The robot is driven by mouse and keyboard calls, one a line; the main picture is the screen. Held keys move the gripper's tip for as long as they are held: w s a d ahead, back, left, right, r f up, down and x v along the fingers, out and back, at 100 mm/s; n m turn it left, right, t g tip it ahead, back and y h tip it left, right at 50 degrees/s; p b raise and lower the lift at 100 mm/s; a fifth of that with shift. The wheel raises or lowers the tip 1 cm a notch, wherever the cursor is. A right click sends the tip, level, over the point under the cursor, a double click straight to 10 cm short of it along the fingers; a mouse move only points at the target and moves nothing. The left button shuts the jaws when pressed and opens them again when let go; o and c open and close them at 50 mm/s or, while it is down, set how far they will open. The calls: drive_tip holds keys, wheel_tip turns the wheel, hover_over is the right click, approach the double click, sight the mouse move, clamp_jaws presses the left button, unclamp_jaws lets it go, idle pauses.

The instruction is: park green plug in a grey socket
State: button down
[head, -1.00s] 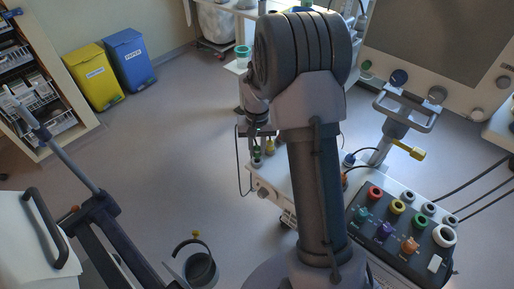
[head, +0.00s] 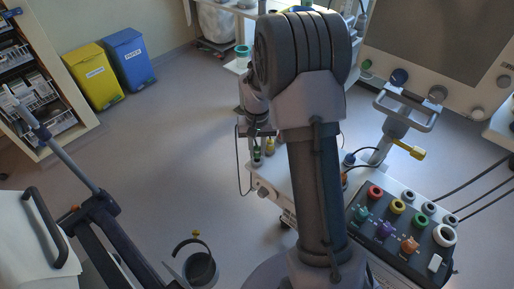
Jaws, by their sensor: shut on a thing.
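The green plug (head: 257,154) is small and partly hidden in the head view, at the near left corner of the white cart top. My gripper (head: 257,146) points down over it and is shut on it. Whether the plug's lower end touches anything there is too small to tell. A dark cable hangs in a loop beside my gripper. The sockets are on the dark sloped panel at right. Grey sockets (head: 429,208) line its far right edge, dark inside, beside red, yellow and green rings.
My arm covers the middle of the cart. A yellow plug (head: 269,148) stands just right of my gripper. Teal, purple and orange knobs (head: 409,245) and a white ring (head: 444,236) are on the panel. A post with a yellow lever (head: 413,151) rises behind it.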

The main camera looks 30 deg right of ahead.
sight(257, 148)
drive_tip(key=shift+f+b, duration=0.85)
drive_tip(key=shift+f, duration=0.4)
drive_tip(key=c, duration=1.2)
unclamp_jaws()
drive_tip(key=shift+o, duration=0.2)
wheel_tip(257, 148, up, 18)
drive_tip(key=f+p, duration=0.1)
drive_tip(key=p, duration=0.5)
drive_tip(key=s+a+r+t+b, duration=0.45)
drive_tip(key=s+a+r, duration=0.45)
drive_tip(key=s+a, duration=0.35)
drive_tip(key=s+a+f+y+b, duration=0.1)
drive_tip(key=s+a, duration=0.1)
drive_tip(key=s, duration=0.3)
drive_tip(key=s+a+f+t+y+b, duration=0.1)
drive_tip(key=s+a, duration=0.2)
drive_tip(key=s, duration=0.2)
drive_tip(key=shift+s+a+f+n, duration=0.2)
drive_tip(key=shift+s+f+n, duration=0.05)
drive_tip(key=shift+f+n, duration=0.1)
